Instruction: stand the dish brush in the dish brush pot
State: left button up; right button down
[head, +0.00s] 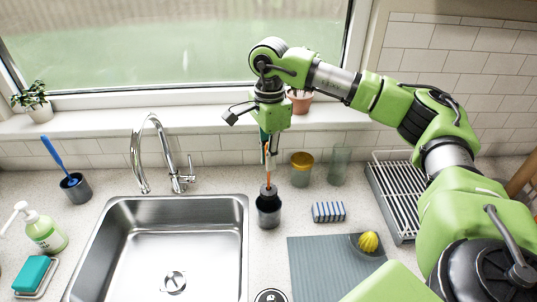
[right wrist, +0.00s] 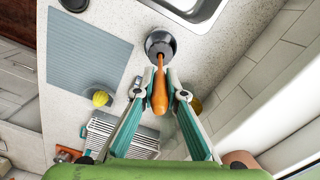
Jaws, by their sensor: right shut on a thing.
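The dish brush has an orange handle (right wrist: 160,92) and is upright in my right gripper (head: 268,162). The fingers of this gripper, also in the right wrist view (right wrist: 159,96), are shut on the handle. The brush's grey head (head: 268,190) is at the mouth of a dark grey pot (head: 269,213), which stands on the counter right of the sink. The pot also shows in the right wrist view (right wrist: 160,42). How deep the head sits in the pot, I cannot tell. My left gripper is out of view.
A steel sink (head: 247,255) lies left of the pot. A blue brush (head: 53,153) stands in another pot (head: 77,190) at far left.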

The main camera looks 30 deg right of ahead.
aim_at(268, 188)
jog(key=shift+f+b, duration=2.8)
jog(key=shift+f, duration=1.2)
jog(key=c, duration=2)
grip_release()
jog(key=shift+r, duration=0.2)
notch_tip(268, 188, up, 12)
jog(key=shift+d+f, duration=0.1)
jog(key=shift+f, duration=0.1)
